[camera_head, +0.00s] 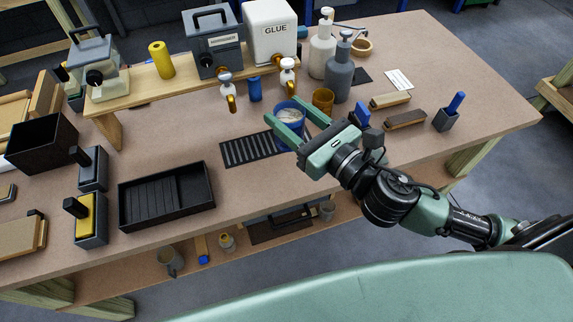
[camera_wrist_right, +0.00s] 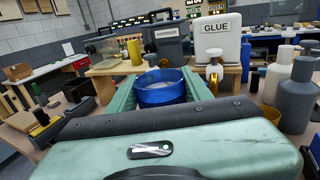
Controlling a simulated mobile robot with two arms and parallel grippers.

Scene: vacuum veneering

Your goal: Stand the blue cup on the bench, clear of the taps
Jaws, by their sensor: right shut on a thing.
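The blue cup (camera_head: 291,127), wide and round with pale contents, is between the fingers of my right gripper (camera_head: 283,109), which is shut on it. It also shows in the right wrist view (camera_wrist_right: 162,97), its rim upright and level. In the head view it is in front of the taps, over the right end of the slotted dark grate (camera_head: 246,150). I cannot tell whether its base touches the bench (camera_head: 240,190). One tap (camera_head: 229,92) hangs below the hardener tank, the other (camera_head: 287,78) below the glue tank. My left gripper is not in view.
A small blue cylinder (camera_head: 255,89) stands between the taps. A brown cup (camera_head: 323,100) and a grey pump bottle (camera_head: 339,72) are right behind the gripper. Brushes (camera_head: 405,119) lie to the right. A black tray (camera_head: 166,196) lies left; bare bench lies in front of the grate.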

